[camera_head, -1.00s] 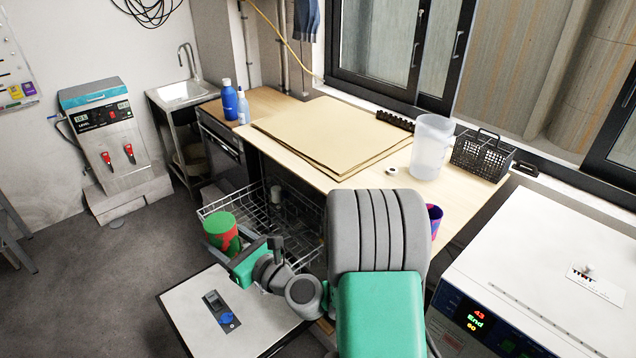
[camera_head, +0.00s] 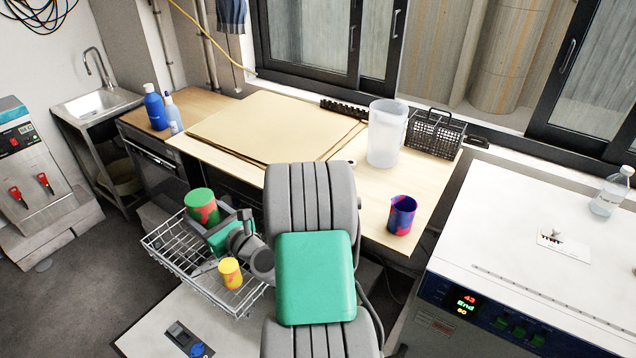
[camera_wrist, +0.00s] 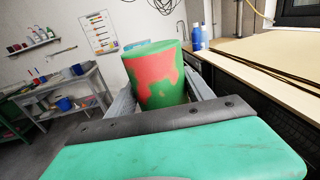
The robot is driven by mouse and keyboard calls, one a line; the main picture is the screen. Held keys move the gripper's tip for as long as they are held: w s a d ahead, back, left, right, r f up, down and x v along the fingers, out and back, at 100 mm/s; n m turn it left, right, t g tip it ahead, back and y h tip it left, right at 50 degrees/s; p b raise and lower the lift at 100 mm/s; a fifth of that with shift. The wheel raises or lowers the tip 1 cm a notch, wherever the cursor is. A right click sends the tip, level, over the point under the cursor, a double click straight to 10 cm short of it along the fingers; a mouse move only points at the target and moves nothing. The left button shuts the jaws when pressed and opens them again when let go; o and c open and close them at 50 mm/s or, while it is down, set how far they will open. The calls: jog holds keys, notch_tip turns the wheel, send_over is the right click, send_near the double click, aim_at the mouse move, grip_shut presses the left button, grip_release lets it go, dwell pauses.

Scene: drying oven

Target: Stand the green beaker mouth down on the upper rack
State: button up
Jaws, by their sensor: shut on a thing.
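The green beaker (camera_head: 202,204), green with red patches, is held above the wire rack in the head view. Its upper end looks like a plain closed green face, so its mouth seems to point down; the lower end is hidden. It also stands upright between the fingers in the wrist view (camera_wrist: 154,78). My gripper (camera_head: 212,222) is shut on it. The pulled-out wire rack (camera_head: 172,257) lies below and around the gripper. A yellow beaker with orange patches (camera_head: 231,274) stands on the rack's right part, apart from the green one.
The open door panel (camera_head: 150,330) lies below the rack. A purple and red cup (camera_head: 401,215) and a clear jug (camera_head: 387,133) stand on the wooden worktop (camera_head: 372,205). The oven (camera_head: 540,250) is at right. The rack's left part looks clear.

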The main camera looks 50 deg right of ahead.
jog(key=s+d+f+m+g+h, duration=0.1)
jog(key=s+d+m+h, duration=0.1)
jog(key=d, duration=0.8)
jog(key=s+d+f+m+g+h+b, duration=0.1)
jog(key=s+d+m+h, duration=0.2)
jog(key=d, duration=0.8)
jog(key=s+d+f+m+g+h, duration=0.1)
jog(key=s+d+m+g+h, duration=0.1)
jog(key=s+d+h, duration=0.4)
jog(key=s+d, duration=0.1)
jog(key=d, duration=0.3)
jog(key=shift+s+d+f+m+b, duration=0.3)
jog(key=shift+s+d+f, duration=0.1)
jog(key=shift+a+f+b, duration=0.1)
jog(key=shift+f+b, duration=1.9)
jog(key=shift+f, duration=0.8)
jog(key=shift+f, duration=0.25)
jog(key=o, duration=1.4)
jog(key=shift+s, duration=0.15)
